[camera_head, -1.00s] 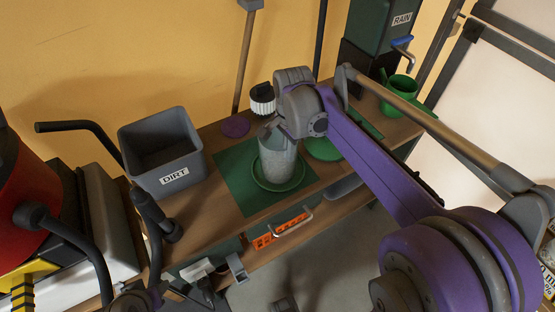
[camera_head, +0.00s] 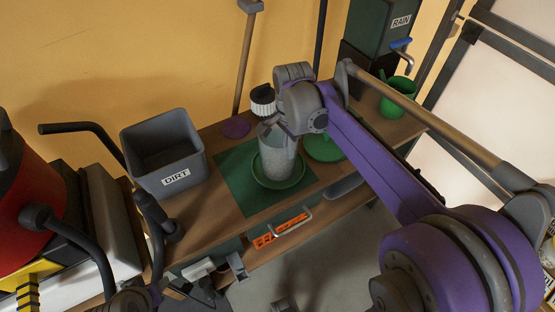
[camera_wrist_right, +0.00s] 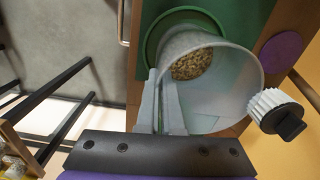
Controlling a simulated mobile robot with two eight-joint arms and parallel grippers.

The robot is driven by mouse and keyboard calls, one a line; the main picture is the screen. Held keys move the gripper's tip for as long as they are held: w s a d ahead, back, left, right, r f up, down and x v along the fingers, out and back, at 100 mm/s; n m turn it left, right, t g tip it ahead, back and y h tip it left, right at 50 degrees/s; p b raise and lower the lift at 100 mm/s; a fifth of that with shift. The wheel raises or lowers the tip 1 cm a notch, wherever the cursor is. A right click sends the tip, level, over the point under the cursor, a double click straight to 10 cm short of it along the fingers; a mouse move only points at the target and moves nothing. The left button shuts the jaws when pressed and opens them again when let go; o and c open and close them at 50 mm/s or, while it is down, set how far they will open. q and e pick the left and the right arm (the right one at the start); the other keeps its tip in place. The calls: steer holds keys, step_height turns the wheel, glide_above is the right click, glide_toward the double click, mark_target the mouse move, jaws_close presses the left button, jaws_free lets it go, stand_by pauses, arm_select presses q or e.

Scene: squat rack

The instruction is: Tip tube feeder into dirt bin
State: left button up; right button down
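The tube feeder (camera_head: 276,158) is a clear, upright tube on a green saucer (camera_head: 293,181), on the green mat on the bench. In the right wrist view the tube feeder (camera_wrist_right: 222,88) shows its open top, with seed at the bottom. My right gripper (camera_wrist_right: 161,103) is at its rim, the fingers close together with the tube's wall between them. In the head view, the wrist hides the fingers. The grey dirt bin (camera_head: 164,152), labelled DIRT, stands open on the bench to the left. My left gripper cannot be made out clearly among grey parts at the lower left.
A black-and-white ribbed cap (camera_wrist_right: 275,111) and a purple disc (camera_head: 235,128) lie behind the feeder. A green plate (camera_head: 322,147) and green watering can (camera_head: 396,97) are to the right. A red machine (camera_head: 32,190) with black handles crowds the left.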

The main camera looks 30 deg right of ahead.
steer(key=shift+r+p, duration=0.35)
steer(key=shift+r, duration=0.25)
stand_by(0.5)
steer(key=shift+r+p, duration=1.95)
steer(key=shift+r, duration=1)
